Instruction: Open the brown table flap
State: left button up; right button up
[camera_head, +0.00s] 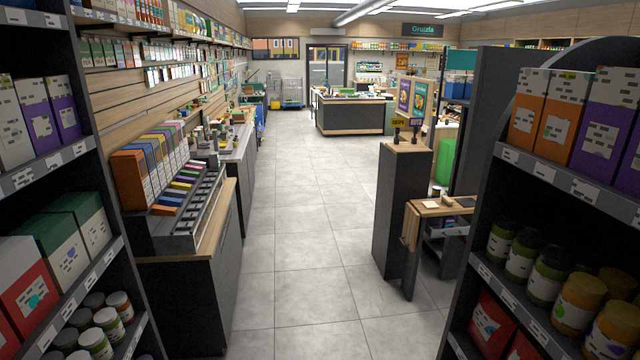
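A brown wooden panel (411,228), which looks like the table flap, hangs down at the left end of a small counter right of the middle. The counter has a light wooden top (436,208) with small items lying on it. The panel looks folded down and roughly upright beside a dark panel (410,275). Its hinge is too small to make out. Neither of my grippers is in view, so nothing shows of what they hold.
A tall dark cabinet (402,205) stands right behind the flap. Stocked shelves stand close on the left (62,157) and right (560,182). A candy display counter (195,215) lines the left. The grey tiled aisle (310,240) between them is clear, leading to a far dark counter (350,117).

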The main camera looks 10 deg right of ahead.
aim_at(411, 218)
jog(key=i+z, duration=0.15)
jog(key=i, duration=2.1)
